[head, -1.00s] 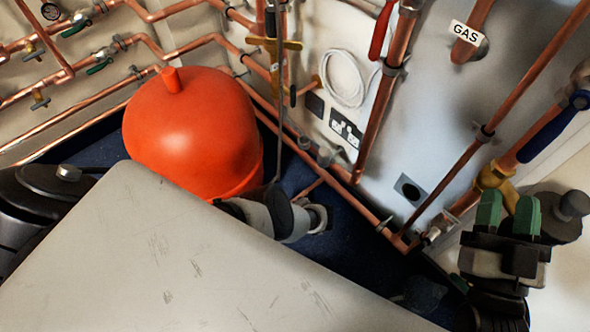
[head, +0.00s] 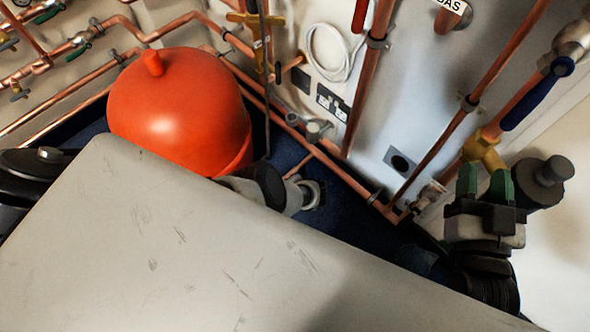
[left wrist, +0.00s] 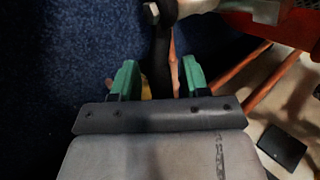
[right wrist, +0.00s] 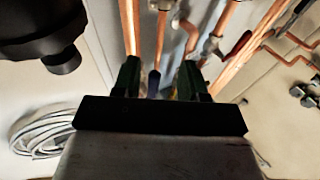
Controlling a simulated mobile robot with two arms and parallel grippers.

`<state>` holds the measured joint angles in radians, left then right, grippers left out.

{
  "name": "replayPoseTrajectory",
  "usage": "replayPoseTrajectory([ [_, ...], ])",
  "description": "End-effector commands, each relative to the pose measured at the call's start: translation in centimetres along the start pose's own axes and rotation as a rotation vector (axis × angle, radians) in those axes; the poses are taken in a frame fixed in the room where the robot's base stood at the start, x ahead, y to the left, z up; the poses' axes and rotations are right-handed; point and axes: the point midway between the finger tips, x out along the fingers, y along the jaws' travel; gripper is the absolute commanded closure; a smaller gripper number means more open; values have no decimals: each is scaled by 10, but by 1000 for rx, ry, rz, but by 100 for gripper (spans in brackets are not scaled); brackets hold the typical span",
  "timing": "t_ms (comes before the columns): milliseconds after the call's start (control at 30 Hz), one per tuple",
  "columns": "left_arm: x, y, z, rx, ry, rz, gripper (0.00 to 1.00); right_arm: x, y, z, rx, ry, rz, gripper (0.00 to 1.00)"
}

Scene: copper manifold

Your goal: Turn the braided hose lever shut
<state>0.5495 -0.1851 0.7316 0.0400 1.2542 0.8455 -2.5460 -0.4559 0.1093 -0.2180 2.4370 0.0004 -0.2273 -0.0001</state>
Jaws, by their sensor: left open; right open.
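A grey hose (head: 264,85) hangs beside a brass valve (head: 250,20) at the top centre of the head view; whether it is braided, I cannot tell. A short dark handle (head: 278,72) is beside it. A blue lever (head: 537,95) is on the copper pipe at the right, above a brass fitting (head: 484,150). My right gripper (head: 485,182) is open and empty, below and apart from that lever. In the right wrist view a dark blue lever end (right wrist: 153,84) shows beyond its open fingers (right wrist: 160,80). My left gripper (left wrist: 158,80) is open; a dark upright thing (left wrist: 163,55) shows beyond its fingers.
An orange vessel (head: 180,110) stands at left on dark blue carpet (head: 340,215). Copper pipes (head: 368,80) run along both walls. Several green-handled valves (head: 78,50) are at upper left. A red handle (head: 361,14) and white cable coil (head: 333,50) are at top centre.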

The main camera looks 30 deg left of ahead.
Motion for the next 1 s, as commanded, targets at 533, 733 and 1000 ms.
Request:
replayPoseTrajectory([
  [533, -38, -2, 0, 2, 0, 0, 55, -42, 14, 69, -8, -651, 39, 57],
  [733, -50, -1, 0, 1, 0, 0, 55, -71, 19, 86, -5, -881, 55, 57],
  [1000, -61, -1, 0, 1, -1, -1, 55, -104, 22, 98, 0, -1097, 68, 57],
])
